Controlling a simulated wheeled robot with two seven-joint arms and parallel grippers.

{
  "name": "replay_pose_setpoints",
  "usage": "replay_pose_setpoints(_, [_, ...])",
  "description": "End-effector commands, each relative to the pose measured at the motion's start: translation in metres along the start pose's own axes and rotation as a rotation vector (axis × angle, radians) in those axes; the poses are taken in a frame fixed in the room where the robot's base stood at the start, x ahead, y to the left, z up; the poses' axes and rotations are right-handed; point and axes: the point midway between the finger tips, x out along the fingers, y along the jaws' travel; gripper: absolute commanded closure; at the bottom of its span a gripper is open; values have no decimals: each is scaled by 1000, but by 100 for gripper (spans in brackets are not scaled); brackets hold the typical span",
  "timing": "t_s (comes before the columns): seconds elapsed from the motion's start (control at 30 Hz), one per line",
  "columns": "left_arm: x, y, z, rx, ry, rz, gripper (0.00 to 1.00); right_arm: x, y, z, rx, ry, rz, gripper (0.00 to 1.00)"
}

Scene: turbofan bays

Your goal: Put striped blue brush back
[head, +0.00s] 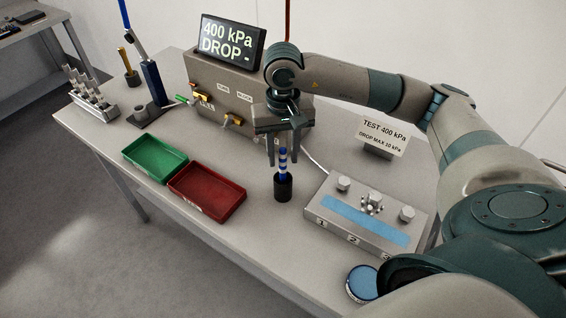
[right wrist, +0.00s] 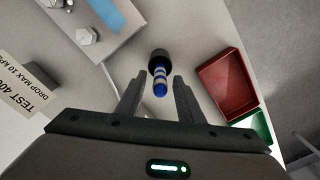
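The blue brush with pale stripes (head: 283,163) stands upright in a small black cup (head: 283,188) in the middle of the bench. My right gripper (head: 283,162) is above the cup, pointing down and open. Its fingers stand on either side of the brush's upper end, with a visible gap on each side. In the right wrist view the brush (right wrist: 160,85) shows between the two fingertips (right wrist: 160,82), its lower end in the black cup (right wrist: 159,56). My left gripper is not in view.
A red tray (head: 207,194) and a green tray (head: 154,158) lie left of the cup. A grey fixture with knobs (head: 367,215) is close on the right. A test box with a display (head: 222,95) stands behind. A sign (head: 383,135) stands at the back right.

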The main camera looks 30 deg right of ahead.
Motion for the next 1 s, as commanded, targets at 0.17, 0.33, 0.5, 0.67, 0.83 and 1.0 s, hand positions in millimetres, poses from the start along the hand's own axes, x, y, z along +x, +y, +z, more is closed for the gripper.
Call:
replay_pose_setpoints(0.17, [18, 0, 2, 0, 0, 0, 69, -28, -1, -1, 0, 4, -3, 66])
replay_pose_setpoints(0.33, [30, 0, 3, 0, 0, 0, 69, -56, -1, -1, 0, 5, -3, 66])
replay_pose_setpoints(0.5, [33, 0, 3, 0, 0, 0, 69, -77, 0, -1, -1, 3, -1, 66])
replay_pose_setpoints(0.67, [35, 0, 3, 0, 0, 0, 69, -87, 0, 0, 0, 2, -1, 66])
replay_pose_setpoints(0.83, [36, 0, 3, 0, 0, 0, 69, -90, 0, 0, 0, -1, 0, 66])
replay_pose_setpoints(1.0, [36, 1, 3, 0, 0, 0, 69, -90, 0, 0, 0, -1, 0, 66])
